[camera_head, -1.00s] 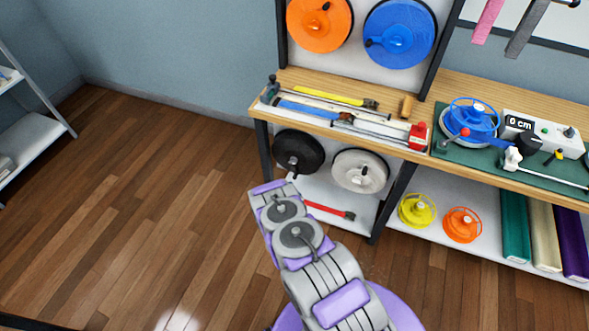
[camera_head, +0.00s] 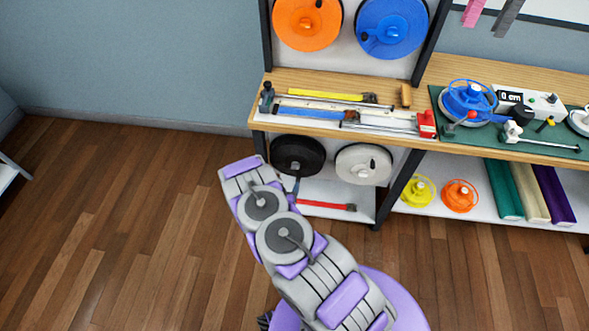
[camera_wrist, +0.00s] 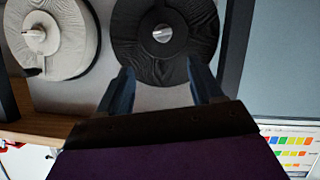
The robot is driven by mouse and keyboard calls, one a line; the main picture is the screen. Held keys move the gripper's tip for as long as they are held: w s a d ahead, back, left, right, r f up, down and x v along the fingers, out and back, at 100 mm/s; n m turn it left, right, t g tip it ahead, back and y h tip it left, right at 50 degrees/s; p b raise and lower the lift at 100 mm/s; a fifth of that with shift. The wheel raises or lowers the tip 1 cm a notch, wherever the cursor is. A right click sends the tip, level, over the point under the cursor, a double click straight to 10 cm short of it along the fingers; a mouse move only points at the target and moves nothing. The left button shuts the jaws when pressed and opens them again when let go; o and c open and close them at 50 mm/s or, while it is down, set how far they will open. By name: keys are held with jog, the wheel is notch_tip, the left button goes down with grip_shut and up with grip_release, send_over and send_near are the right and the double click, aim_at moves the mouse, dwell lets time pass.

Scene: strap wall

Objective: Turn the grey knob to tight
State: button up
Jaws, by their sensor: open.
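A black round reel (camera_head: 297,153) hangs on the wall panel below the bench top, and it fills the upper middle of the wrist view (camera_wrist: 195,40). A small grey knob (camera_wrist: 162,33) sits at its centre, with a pale mark across it. My gripper (camera_wrist: 161,78) is open and empty, its two dark fingers apart. The fingertips are below the knob in the wrist picture, over the reel's edge. No contact with the knob is visible.
A white reel (camera_head: 364,164) with a light knob is beside the black one. An orange reel (camera_head: 308,22) and a blue reel (camera_head: 392,26) hang above. The bench (camera_head: 432,92) holds tools and a blue winder. A red-handled tool (camera_head: 325,205) lies on the shelf below.

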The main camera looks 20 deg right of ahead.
aim_at(295, 168)
jog(key=b+x, duration=0.1)
jog(key=x, duration=0.6)
jog(key=b+x, duration=0.2)
jog(key=x, duration=0.4)
jog(key=shift+w+f, duration=0.3)
jog(key=shift+w, duration=0.1)
jog(key=shift+w+a, duration=0.1)
jog(key=c, duration=1.1)
jog(key=shift+o, duration=0.2)
jog(key=shift+r+m+y+p, duration=0.15)
jog(key=shift+m+y+p, duration=0.3)
jog(key=shift+p, duration=0.45)
jog(key=shift+m+t+y+p, duration=0.25)
jog(key=shift+m+t+p, duration=0.05)
jog(key=shift+m+p, duration=0.1)
jog(key=o, duration=1.1)
jog(key=shift+c, duration=0.2)
